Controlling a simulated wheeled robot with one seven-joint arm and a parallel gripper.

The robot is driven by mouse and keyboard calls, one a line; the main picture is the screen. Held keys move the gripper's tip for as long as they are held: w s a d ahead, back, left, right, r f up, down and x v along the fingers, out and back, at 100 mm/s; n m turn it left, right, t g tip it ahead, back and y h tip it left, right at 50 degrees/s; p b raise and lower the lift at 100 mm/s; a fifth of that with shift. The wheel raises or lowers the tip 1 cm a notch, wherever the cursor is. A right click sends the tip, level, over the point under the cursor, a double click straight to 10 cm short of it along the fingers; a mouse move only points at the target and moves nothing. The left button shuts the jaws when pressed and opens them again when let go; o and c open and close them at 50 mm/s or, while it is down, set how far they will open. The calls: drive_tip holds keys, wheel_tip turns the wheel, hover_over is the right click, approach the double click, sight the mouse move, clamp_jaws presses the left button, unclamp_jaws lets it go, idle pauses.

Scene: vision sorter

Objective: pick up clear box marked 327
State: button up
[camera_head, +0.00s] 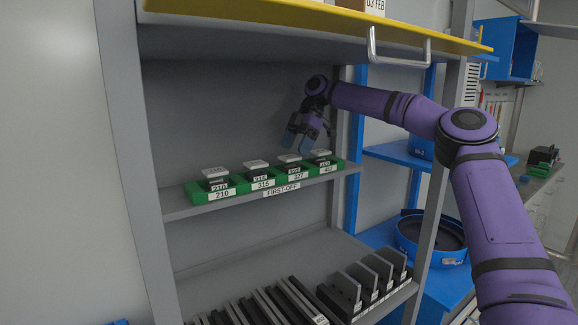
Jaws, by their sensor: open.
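The clear box marked 327 (291,168) sits in a green tray (247,191) on the grey shelf, third from the left, behind the 327 label. It has a pale lid and dark contents. My gripper (302,141) reaches in from the right. It is open, with its blue fingers pointing down and apart, a little above the 327 box and the box to its right. I see nothing between the fingers. The fingertips look clear of the lids, but the exact gap is hard to tell.
Similar boxes marked 210 (216,179) and 315 (258,172) stand to the left, and another box (321,160) stands close on the right. A yellow-edged shelf (320,18) hangs above. A grey post (440,185) stands right. Dark plates (380,278) fill the lower shelf.

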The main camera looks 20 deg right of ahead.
sight(291, 156)
drive_tip(key=shift+x, duration=1.85)
drive_tip(key=c, duration=1)
drive_tip(key=shift+r, duration=0.1)
